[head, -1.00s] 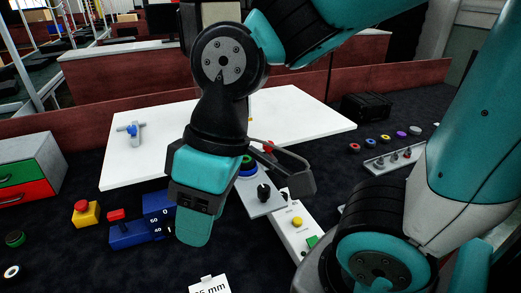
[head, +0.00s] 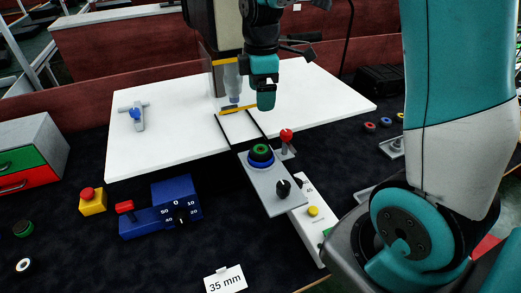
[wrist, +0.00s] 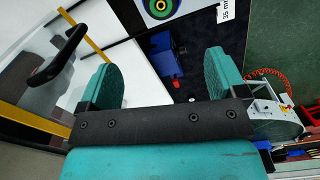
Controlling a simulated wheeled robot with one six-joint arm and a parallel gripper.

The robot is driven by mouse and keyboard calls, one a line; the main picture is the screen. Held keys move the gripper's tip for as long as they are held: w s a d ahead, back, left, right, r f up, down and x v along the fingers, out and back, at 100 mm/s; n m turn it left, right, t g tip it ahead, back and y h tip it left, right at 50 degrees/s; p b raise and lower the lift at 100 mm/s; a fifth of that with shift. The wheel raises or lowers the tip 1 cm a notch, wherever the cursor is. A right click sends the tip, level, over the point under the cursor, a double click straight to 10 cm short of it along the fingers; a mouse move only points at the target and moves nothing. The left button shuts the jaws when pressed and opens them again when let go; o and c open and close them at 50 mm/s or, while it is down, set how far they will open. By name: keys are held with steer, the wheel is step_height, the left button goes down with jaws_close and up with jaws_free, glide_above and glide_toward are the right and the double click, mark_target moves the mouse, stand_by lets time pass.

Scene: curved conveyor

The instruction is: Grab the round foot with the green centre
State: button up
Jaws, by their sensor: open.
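A round black foot with a green centre (head: 260,153) sits on a blue ring on a grey plate (head: 275,198) in the head view. Ringed discs in blue and green also show, partly cut off, at the top edge of the wrist view (wrist: 161,9). Another dark round foot with green on it (head: 22,228) lies at the far left of the table. My gripper (head: 265,95) hangs over the white board, beyond and above the foot on the plate. In the wrist view its teal fingers (wrist: 162,80) are wide apart with nothing between them.
A red-knobbed lever (head: 286,137) and a black knob (head: 283,188) stand close to the foot. A yellow bar (head: 238,109) lies near the gripper. A blue dial box (head: 178,200), red button box (head: 92,201) and 35 mm sign (head: 225,280) stand nearer.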

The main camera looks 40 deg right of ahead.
steer(key=p, duration=0.3)
glide_above(261, 149)
step_height(261, 149, down, 12)
steer(key=shift+r, duration=0.25)
steer(key=shift+f+p, duration=1.15)
steer(key=shift+f, duration=1.45)
steer(key=c, duration=1)
